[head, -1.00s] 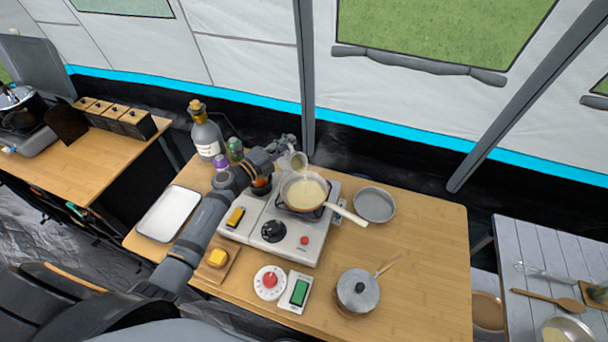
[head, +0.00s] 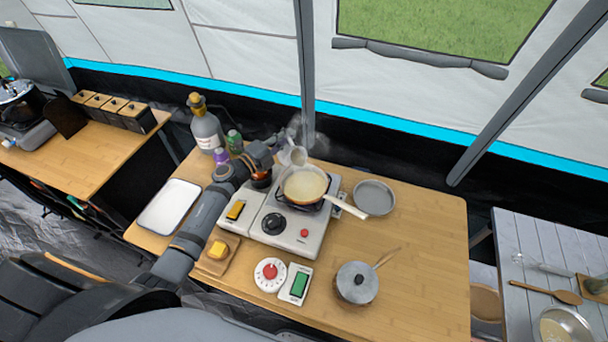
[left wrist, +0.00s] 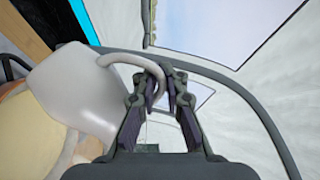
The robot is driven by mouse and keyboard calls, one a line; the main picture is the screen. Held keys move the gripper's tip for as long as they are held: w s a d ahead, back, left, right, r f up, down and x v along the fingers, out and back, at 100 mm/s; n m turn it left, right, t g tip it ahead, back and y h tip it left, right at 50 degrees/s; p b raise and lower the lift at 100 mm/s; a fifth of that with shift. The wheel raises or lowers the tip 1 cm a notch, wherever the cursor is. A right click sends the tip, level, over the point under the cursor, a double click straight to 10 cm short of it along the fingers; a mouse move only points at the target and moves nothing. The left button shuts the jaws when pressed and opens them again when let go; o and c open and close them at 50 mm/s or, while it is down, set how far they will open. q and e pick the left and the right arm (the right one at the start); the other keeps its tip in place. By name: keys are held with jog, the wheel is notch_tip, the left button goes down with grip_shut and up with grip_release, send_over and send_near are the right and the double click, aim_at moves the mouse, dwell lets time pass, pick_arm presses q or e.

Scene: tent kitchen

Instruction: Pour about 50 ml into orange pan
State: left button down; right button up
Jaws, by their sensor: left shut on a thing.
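My left gripper (head: 284,141) is shut on the handle of a pale jug (head: 297,156), just behind and above the pan. In the left wrist view, the jug (left wrist: 72,95) hangs by its looped handle between the fingers (left wrist: 158,95). The orange pan (head: 305,186) sits on the stove's burner with cream-coloured liquid in it and its pale handle pointing right. The pan's contents (left wrist: 28,140) also show at the left of the wrist view. No stream shows between jug and pan now. The jug's inside cannot be made out. My right gripper is not in view.
The two-part stove (head: 290,238) stands mid-table. A grey bottle (head: 206,132) and smaller bottles stand behind my left arm. A grey plate (head: 374,197) lies right of the pan. A lidded pot (head: 357,283), red-knobbed timer (head: 269,274) and green-screened device (head: 299,285) are in front.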

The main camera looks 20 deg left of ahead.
pick_arm(q)
jog(key=n+p, duration=0.1)
jog(key=w+a+n+p, duration=0.1)
jog(key=shift+a+n, duration=0.15)
jog(key=shift+n, duration=0.25)
jog(key=shift+w+a+f+n, duration=0.2)
jog(key=shift+a+n, duration=0.1)
jog(key=shift+n, duration=0.1)
jog(key=shift+a+f, duration=0.15)
jog(key=shift+f, duration=0.15)
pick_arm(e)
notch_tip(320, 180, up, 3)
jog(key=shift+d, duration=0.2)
pick_arm(q)
jog(key=shift+w+a+n+y+p, duration=0.35)
jog(key=shift+a+n, duration=0.1)
jog(key=shift+n, duration=0.15)
jog(key=w+a+f+n+g+b, duration=0.1)
jog(key=w+a+f+n, duration=0.2)
jog(key=n, duration=0.3)
jog(key=shift+a+f, duration=0.45)
jog(key=shift+a, duration=0.4)
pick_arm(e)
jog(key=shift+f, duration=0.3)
